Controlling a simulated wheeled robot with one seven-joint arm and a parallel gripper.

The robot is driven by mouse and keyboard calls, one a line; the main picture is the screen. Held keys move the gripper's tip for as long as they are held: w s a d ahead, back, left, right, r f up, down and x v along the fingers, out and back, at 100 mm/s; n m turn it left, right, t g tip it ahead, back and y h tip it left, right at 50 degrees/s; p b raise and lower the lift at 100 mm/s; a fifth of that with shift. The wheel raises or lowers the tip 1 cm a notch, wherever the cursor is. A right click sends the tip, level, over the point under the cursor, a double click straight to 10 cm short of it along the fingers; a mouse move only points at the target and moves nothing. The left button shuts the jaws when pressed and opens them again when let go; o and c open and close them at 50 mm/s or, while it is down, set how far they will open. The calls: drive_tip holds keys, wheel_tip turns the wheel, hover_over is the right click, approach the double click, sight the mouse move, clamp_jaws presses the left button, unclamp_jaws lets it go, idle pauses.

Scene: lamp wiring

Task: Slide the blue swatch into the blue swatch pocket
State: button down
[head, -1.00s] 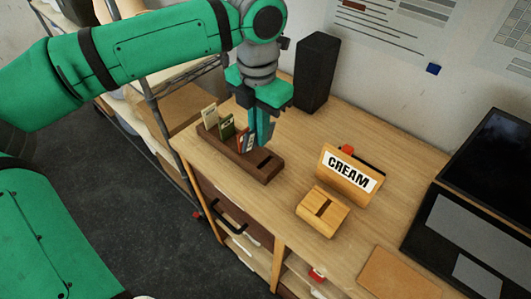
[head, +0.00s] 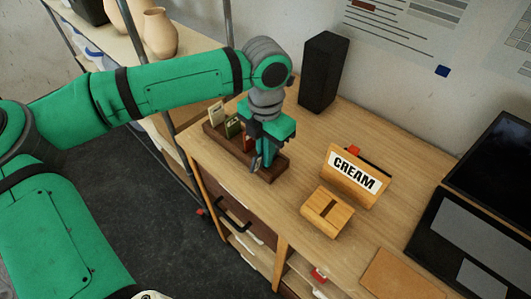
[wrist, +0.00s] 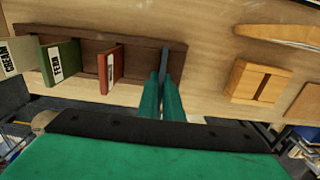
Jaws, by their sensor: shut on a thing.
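My gripper (wrist: 161,90) is shut on the thin blue swatch (wrist: 164,59), which stands on edge between the fingers. In the head view my gripper (head: 262,150) is over the right part of the dark brown rack (head: 279,171). The rack also shows in the wrist view (wrist: 135,48), with the swatch over its right end. The blue swatch pocket is hidden behind the swatch and fingers. I cannot tell whether the swatch's lower edge is inside it.
Cream (wrist: 18,56), green FERN (wrist: 60,62) and red (wrist: 110,68) swatches stand in the rack, left of my fingers. A slotted wooden block (head: 327,211) and a CREAM sign (head: 354,173) stand to the right. A black speaker (head: 322,72) is behind.

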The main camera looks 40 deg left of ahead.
drive_tip(key=shift+f, duration=0.15)
drive_tip(key=c, duration=1.9)
unclamp_jaws()
wheel_tip(320, 180, up, 11)
drive_tip(key=shift+f, duration=0.1)
